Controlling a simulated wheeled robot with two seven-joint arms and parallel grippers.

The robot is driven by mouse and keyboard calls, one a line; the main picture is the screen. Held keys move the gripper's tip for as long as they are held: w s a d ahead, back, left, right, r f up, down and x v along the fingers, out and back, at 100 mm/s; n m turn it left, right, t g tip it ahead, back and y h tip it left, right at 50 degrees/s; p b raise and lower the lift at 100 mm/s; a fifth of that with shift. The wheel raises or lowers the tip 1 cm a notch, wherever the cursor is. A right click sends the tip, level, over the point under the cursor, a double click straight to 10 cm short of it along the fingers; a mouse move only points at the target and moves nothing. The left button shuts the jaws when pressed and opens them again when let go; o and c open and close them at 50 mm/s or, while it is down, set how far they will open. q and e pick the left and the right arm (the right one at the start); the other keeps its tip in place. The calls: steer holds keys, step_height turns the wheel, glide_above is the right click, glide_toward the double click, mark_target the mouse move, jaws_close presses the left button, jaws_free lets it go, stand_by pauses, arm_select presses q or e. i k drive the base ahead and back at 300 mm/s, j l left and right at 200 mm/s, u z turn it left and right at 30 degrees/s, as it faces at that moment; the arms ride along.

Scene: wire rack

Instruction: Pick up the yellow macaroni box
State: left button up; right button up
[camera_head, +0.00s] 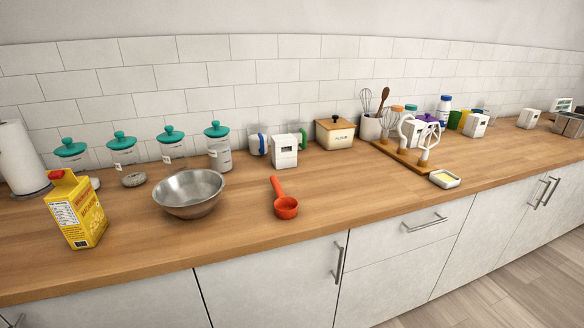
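A yellow box with a red top and a white label panel (84,216) stands upright on the wooden counter at the left, near the front edge. It looks like the macaroni box, though its print is too small to read. Nothing touches it in front, and its front and one side face me. Neither of my grippers shows in the head view.
A white paper towel roll (20,160) stands just behind the box at the left. A metal bowl (188,190) is to its right, then a red scoop (284,204). Teal-lidded jars (122,152) line the wall. The wooden counter (215,245) is clear in front.

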mark_target(78, 210)
steer(key=u, duration=1.45)
